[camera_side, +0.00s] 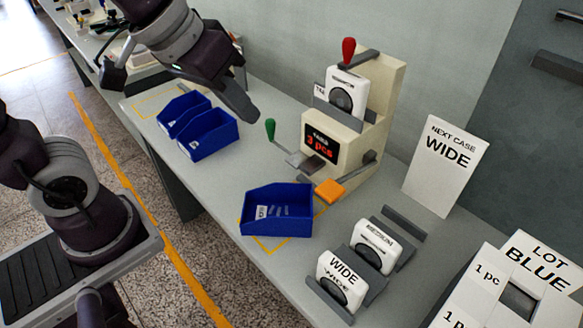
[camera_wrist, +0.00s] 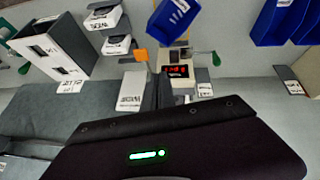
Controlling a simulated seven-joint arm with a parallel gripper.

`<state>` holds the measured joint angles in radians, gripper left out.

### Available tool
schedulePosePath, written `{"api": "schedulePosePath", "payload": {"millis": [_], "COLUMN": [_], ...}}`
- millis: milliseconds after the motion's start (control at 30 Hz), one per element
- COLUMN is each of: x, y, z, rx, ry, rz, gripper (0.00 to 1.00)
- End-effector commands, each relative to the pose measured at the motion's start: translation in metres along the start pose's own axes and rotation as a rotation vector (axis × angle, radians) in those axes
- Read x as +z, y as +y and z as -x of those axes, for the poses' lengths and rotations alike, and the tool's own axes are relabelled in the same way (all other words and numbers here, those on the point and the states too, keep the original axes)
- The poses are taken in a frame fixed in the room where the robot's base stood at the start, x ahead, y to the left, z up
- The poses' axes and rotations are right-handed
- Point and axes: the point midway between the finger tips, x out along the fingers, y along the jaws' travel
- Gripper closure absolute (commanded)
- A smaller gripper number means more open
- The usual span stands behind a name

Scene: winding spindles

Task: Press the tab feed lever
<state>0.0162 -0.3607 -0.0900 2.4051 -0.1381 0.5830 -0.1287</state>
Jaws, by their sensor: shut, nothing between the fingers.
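The cream tab machine (camera_side: 378,95) stands against the wall, with a display (camera_side: 320,144) reading "3 pcs". It carries a red-knobbed lever (camera_side: 348,50) at the top, a green-knobbed lever (camera_side: 270,130) at its left and an orange paddle (camera_side: 330,191) at its front right. Which one is the tab feed lever is not readable. The display (camera_wrist: 178,71), green knob (camera_wrist: 214,58) and orange paddle (camera_wrist: 141,54) also show in the wrist view. My gripper (camera_side: 245,110) is shut and empty, raised left of the machine, apart from the levers.
A blue bin (camera_side: 277,212) sits in front of the machine; two more blue bins (camera_side: 207,137) stand to the left. Two white cases (camera_side: 341,281) rest in grey holders at the front. A sign (camera_side: 446,155) reads "NEXT CASE WIDE". A "LOT BLUE" sheet (camera_side: 540,262) lies at lower right.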

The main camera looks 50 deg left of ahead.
Motion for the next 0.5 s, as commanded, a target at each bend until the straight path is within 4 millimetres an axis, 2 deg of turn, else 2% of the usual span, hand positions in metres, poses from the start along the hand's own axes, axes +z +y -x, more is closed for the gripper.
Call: {"api": "schedulePosePath", "payload": {"millis": [33, 100, 200, 300, 500], "x": [0.019, 0.045, 0.070, 0.081, 0.081], "y": [-0.014, -0.030, -0.045, -0.051, -0.051], "z": [0.021, 0.039, 0.052, 0.056, 0.056], "rx": [-0.025, -0.058, -0.088, -0.099, -0.100], "ry": [0.014, 0.007, -0.004, -0.011, -0.013], "rz": [-0.040, -0.088, -0.127, -0.140, -0.141], "gripper": [1.00, 1.00, 1.00, 1.00, 1.00]}}
